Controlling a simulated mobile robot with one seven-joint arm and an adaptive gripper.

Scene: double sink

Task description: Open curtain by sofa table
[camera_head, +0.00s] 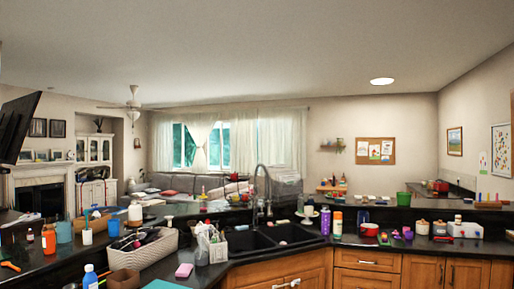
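The white curtains (282,140) hang on the far wall across the window (218,147). They are partly parted. Some window glass shows in gaps at the left and in the middle, and the right part is covered by cloth. A grey sofa (180,182) stands below the window, partly hidden behind the counter. I cannot make out a sofa table for certain; the counter and its clutter hide much of the floor there. My gripper is not in view.
A dark counter (345,240) with a double sink (275,237) and tall faucet (262,190) lies between me and the window. A wicker basket (142,254), bottles and cups crowd it. A raised ledge runs behind the sink. A television (18,127) juts in at the left.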

